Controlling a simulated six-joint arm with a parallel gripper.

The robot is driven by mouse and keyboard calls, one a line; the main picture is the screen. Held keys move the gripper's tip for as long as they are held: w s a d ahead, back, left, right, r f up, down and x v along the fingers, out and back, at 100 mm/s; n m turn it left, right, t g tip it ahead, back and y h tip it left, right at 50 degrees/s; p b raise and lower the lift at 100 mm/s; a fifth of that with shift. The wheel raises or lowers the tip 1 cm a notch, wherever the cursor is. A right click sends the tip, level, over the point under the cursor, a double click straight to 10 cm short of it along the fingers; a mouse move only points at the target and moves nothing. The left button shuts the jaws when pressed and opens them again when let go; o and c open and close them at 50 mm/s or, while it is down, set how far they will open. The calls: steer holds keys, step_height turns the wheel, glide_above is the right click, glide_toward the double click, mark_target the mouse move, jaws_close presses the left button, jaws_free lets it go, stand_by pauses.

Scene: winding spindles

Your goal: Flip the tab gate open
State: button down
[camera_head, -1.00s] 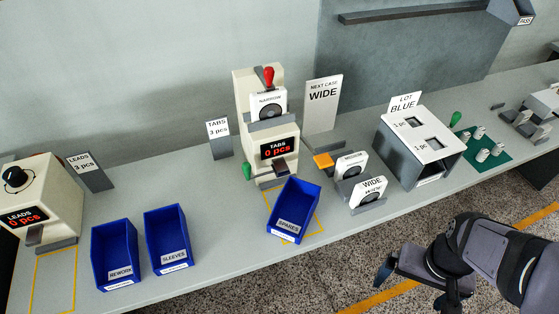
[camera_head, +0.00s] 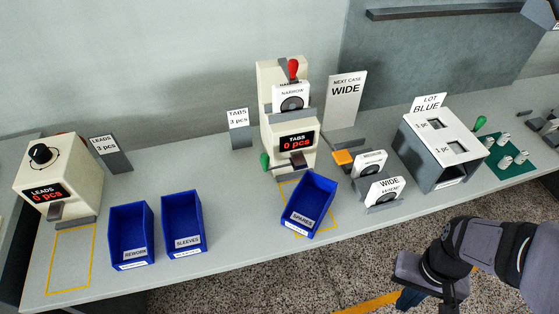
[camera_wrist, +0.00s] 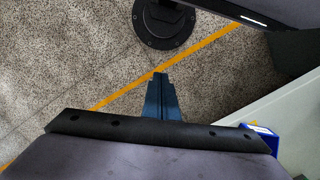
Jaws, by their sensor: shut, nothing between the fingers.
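The tabs dispenser (camera_head: 284,128) is a cream machine at the back middle of the bench, with a red display reading "TABS 0 pcs". A red-handled lever (camera_head: 293,68) stands at its top, behind a plate marked NARROW (camera_head: 291,98). A green knob (camera_head: 264,161) sits at its lower left side, and a dark spout (camera_head: 299,160) is below the display. I cannot tell which part is the gate. My gripper (camera_wrist: 157,85) shows blue fingers closed together, empty, over the floor in the wrist view. In the head view it is low right, off the bench front, far from the dispenser.
A blue SPARES bin (camera_head: 309,204) stands before the dispenser. REWORK (camera_head: 131,234) and SLEEVES (camera_head: 183,223) bins stand to the left, near the LEADS dispenser (camera_head: 60,180). WIDE plates (camera_head: 384,191) and the LOT BLUE box (camera_head: 432,150) are to the right. The bench front edge lies between my gripper and these.

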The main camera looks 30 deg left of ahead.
mark_target(268, 159)
steer(key=w+a+f+m+g+y, duration=0.15)
steer(key=a+m+y, duration=0.6)
steer(key=a, duration=0.95)
steer(key=w+a+r+m+t+y, duration=0.5)
steer(key=w+a+r+m+y, duration=0.1)
steer(key=w+a+r+m, duration=0.5)
steer(key=shift+w+r+m, duration=0.6)
steer(key=shift+w+m, duration=0.25)
steer(key=shift+m, duration=0.4)
steer(key=shift+a, duration=0.1)
steer(key=p+x, duration=0.4)
steer(key=x, duration=0.9)
steer(key=shift+a+f, duration=0.15)
steer(key=shift+a, duration=0.25)
steer(key=shift+w, duration=0.1)
